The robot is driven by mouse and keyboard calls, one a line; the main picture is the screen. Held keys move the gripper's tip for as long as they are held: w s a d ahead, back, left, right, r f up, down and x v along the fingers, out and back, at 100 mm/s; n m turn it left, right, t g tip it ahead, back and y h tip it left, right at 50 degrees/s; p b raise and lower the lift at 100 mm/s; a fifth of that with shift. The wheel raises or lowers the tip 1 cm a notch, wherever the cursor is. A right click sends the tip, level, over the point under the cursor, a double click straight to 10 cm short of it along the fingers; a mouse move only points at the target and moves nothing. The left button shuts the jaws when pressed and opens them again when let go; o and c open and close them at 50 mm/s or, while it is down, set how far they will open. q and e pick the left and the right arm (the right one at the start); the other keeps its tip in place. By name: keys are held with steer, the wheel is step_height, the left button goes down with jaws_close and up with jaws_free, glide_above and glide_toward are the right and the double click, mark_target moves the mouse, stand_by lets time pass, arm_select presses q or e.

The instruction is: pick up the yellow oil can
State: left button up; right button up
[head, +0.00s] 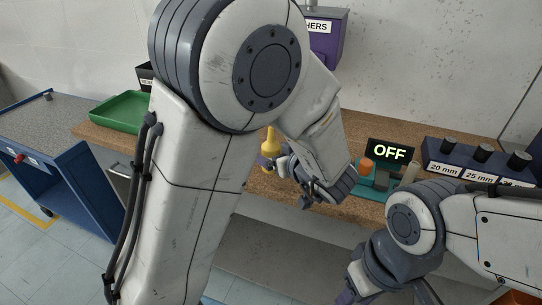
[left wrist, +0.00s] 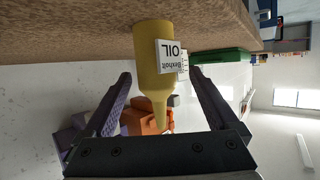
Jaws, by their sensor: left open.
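The yellow oil can (head: 270,146) stands upright on the brown workbench, partly hidden behind my left arm in the head view. In the left wrist view, where the bench is at the top, the can (left wrist: 152,60) shows with its white OIL label and its narrow spout pointing down the picture. My left gripper (head: 284,178) is open at the can. In the left wrist view its fingers (left wrist: 160,76) are spread on either side of the can, with room at both sides. My right gripper (head: 385,293) is at the bottom edge, partly cut off.
A green tray (head: 118,112) lies on the bench to the left. A teal fixture with an OFF display (head: 389,151) and a dark block with size labels (head: 474,162) stand to the right. A purple bin (head: 325,46) hangs on the wall. A blue cart (head: 62,150) stands at left.

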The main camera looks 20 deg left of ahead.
mark_target(266, 148)
arm_select(q)
steer(key=x, duration=0.5)
steer(key=shift+w+d+f+b, duration=0.1)
steer(key=shift+d+f+b, duration=0.1)
steer(key=shift+b, duration=0.1)
jaws_close()
